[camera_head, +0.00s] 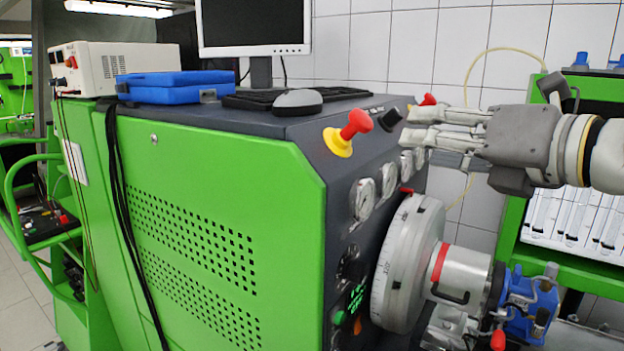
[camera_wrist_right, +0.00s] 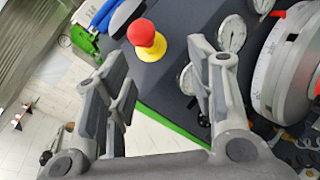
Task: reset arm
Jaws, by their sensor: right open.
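My right gripper (camera_head: 420,128) comes in from the right, in front of the testbench's dark control panel. It is open and empty. In the right wrist view its two fingers (camera_wrist_right: 160,85) are spread apart. A red emergency stop button on a yellow base (camera_head: 345,138) sits on the panel, left of the fingertips in the head view. The same red and yellow button (camera_wrist_right: 147,38) shows beyond the fingers in the right wrist view, and nothing holds it. My left gripper is in neither view.
The green testbench (camera_head: 220,215) carries a monitor (camera_head: 253,25), a blue case (camera_head: 175,86) and a mouse (camera_head: 298,102). Below my right gripper are a round grey disc (camera_head: 398,265) and a blue pump (camera_head: 530,305). Gauges (camera_head: 365,198) line the panel. A green rack (camera_head: 512,225) stands at right.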

